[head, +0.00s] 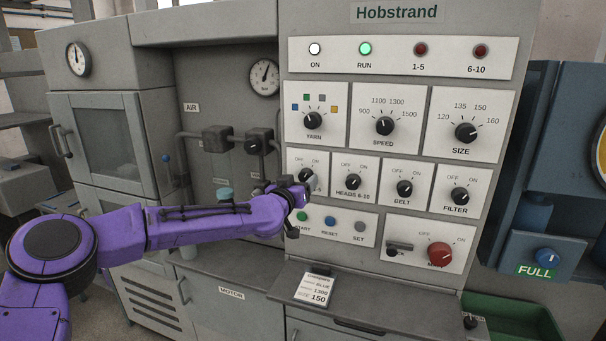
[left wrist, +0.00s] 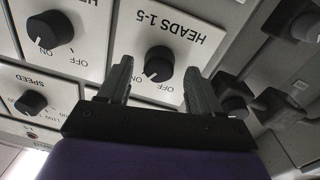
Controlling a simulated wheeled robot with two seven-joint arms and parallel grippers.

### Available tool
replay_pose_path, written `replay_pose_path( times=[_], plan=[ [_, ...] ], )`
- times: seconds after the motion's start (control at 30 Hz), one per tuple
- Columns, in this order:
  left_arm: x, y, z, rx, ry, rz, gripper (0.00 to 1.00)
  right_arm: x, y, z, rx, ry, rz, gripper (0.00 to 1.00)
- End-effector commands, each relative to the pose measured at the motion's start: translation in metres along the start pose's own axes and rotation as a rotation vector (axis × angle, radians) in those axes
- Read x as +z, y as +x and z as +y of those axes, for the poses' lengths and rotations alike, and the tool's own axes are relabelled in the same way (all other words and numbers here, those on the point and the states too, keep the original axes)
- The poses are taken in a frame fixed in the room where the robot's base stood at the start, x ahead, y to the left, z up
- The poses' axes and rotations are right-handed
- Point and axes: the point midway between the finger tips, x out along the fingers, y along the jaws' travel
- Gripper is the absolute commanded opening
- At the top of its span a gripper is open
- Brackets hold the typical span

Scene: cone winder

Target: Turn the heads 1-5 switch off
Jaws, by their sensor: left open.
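The heads 1-5 switch is a black round knob (head: 306,175) on a white plate in the lower left of the panel, partly covered by my left gripper in the head view. In the left wrist view the knob (left wrist: 159,60) shows upside down, with its pointer toward the lower left, away from the OFF mark. My left gripper (head: 308,184) is open, one finger on each side of the knob in the left wrist view (left wrist: 159,68). I cannot tell whether they touch it. My right gripper is not in view.
The heads 6-10 knob (head: 353,168) is close beside, with the belt knob (head: 404,188) and filter knob (head: 459,196) further right. Start (head: 303,216) and reset (head: 330,221) buttons lie just below. The green RUN lamp (head: 365,48) is lit; the 1-5 lamp (head: 420,48) looks dark red.

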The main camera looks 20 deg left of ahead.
Motion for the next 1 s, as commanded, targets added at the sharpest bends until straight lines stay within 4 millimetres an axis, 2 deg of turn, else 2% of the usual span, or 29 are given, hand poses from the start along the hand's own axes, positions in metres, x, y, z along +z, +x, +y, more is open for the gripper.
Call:
replay_pose_path(
  times=[0.13, 0.4, 0.43, 0.6, 1.0],
  plan=[
    [0.0, 0.014, 0.0, -0.001, -0.002, -0.001, 0.64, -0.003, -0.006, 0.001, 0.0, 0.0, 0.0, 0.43],
    [0.001, 0.017, 0.0, 0.001, -0.001, -0.001, 0.64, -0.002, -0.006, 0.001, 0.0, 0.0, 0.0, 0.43],
    [0.001, 0.017, 0.0, 0.001, -0.001, -0.001, 0.61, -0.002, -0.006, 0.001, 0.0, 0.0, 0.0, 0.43],
    [0.001, 0.017, 0.0, 0.001, -0.001, -0.001, 0.08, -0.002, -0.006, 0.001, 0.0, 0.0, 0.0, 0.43],
    [0.003, 0.017, 0.0, 0.002, -0.06, 0.003, 0.08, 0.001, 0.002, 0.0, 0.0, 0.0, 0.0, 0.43]
  ],
)
